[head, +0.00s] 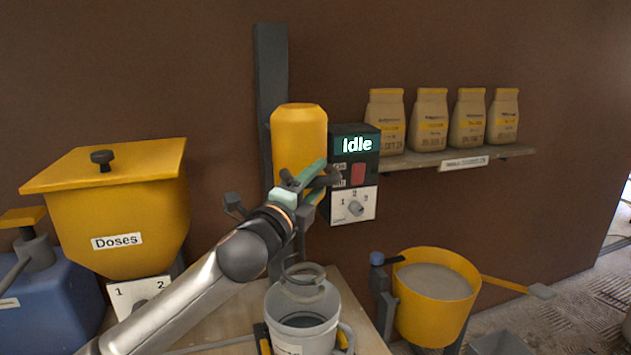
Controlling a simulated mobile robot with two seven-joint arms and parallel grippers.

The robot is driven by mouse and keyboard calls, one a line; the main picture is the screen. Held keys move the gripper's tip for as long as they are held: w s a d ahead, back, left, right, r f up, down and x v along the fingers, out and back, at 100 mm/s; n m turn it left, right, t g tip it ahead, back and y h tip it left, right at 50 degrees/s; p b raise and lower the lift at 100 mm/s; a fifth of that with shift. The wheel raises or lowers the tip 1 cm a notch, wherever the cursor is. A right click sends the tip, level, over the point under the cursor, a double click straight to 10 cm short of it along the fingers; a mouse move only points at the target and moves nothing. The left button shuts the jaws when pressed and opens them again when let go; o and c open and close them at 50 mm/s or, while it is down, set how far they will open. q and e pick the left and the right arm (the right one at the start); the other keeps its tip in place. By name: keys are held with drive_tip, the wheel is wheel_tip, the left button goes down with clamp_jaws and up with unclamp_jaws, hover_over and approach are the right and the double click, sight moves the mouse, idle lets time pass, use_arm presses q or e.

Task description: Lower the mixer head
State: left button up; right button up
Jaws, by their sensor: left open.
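The mixer head (298,130) is a yellow cylinder on a dark upright column (271,75), raised above the grey bucket (305,332). A grey ring-shaped stirrer (303,279) shows below it, at the bucket's mouth. My left gripper (309,180) is open in front of the head's lower part. Its dark and pale green parts overlap the yellow, and I cannot tell whether they touch it. The gripper hides the bottom of the head and most of the shaft. My right gripper is out of view.
A control box (354,171) reading "Idle" is right of the head, with a red button and a dial. A yellow "Doses" hopper (120,215) stands left. A yellow pan of grey material (434,297) is at right. Several bags line a shelf (420,159).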

use_arm(q)
clamp_jaws()
idle(0.4)
drive_tip(key=shift+f, duration=0.1)
idle(0.9)
